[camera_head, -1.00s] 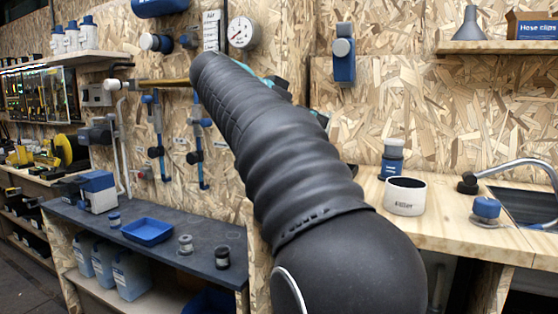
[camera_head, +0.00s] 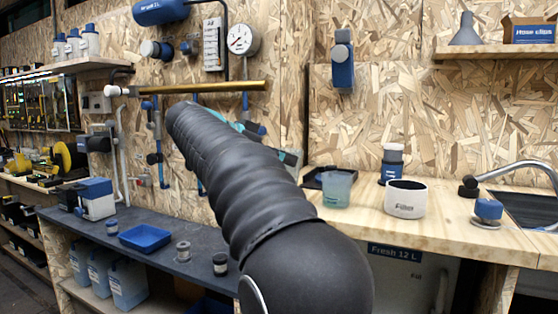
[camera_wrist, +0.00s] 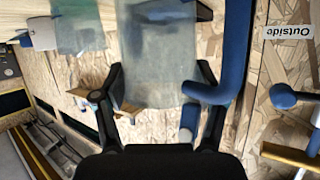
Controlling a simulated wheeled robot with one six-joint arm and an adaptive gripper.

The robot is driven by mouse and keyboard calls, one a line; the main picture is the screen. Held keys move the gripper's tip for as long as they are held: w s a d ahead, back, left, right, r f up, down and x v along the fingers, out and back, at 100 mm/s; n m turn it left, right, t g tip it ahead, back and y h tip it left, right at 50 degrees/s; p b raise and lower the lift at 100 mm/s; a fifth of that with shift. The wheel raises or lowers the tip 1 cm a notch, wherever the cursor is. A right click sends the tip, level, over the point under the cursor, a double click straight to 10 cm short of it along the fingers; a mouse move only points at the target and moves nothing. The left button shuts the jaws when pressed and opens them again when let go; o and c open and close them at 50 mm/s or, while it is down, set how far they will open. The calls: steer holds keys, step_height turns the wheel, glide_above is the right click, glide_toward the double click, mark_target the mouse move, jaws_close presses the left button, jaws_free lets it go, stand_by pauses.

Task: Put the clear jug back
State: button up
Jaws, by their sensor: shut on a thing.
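In the wrist view my gripper (camera_wrist: 160,78) is shut on a clear, faintly bluish see-through vessel, the clear jug (camera_wrist: 160,45). One finger lies on each side of it, and the wall shows through it. The jug's upper part is cut off by the frame edge. A blue curved bar (camera_wrist: 236,50) is beside it; I cannot tell whether it belongs to the jug. A second see-through vessel, a teal cup (camera_head: 337,190), stands on the wooden bench (camera_head: 455,228).
A dark tray (camera_head: 313,181) lies behind the teal cup. A brass pipe (camera_head: 205,88) and gauge (camera_head: 240,39) are on the wall. The lower dark bench holds a blue tray (camera_head: 145,238).

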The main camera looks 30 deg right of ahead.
steer(key=o, duration=1.2)
steer(key=shift+f, duration=0.1)
steer(key=shift+o, duration=0.2)
steer(key=p+v, duration=0.2)
steer(key=v, duration=1)
steer(key=shift+p, duration=0.3)
